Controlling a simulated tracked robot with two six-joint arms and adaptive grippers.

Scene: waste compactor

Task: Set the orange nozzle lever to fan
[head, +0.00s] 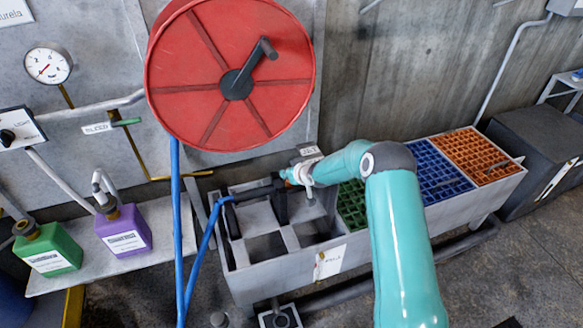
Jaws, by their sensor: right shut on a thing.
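The black nozzle (262,191) lies at the end of the blue hose, above the left, empty part of the grey trough. A small orange part, the nozzle lever (287,175), shows at the nozzle's right end, mostly hidden by my gripper. My right gripper (293,177) reaches in from the right on its teal arm and is shut on the lever. A small label plate (306,154) stands just above the gripper; its text is too small to read surely. The lever's exact angle cannot be told. My left gripper is not in view.
A big red hose reel (230,75) hangs on the wall above. The grey trough (290,275) holds green, blue and orange grids (478,155) at right. Green (48,250) and purple (122,230) bottles stand on a shelf at left. The blue hose (177,220) hangs left of the trough.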

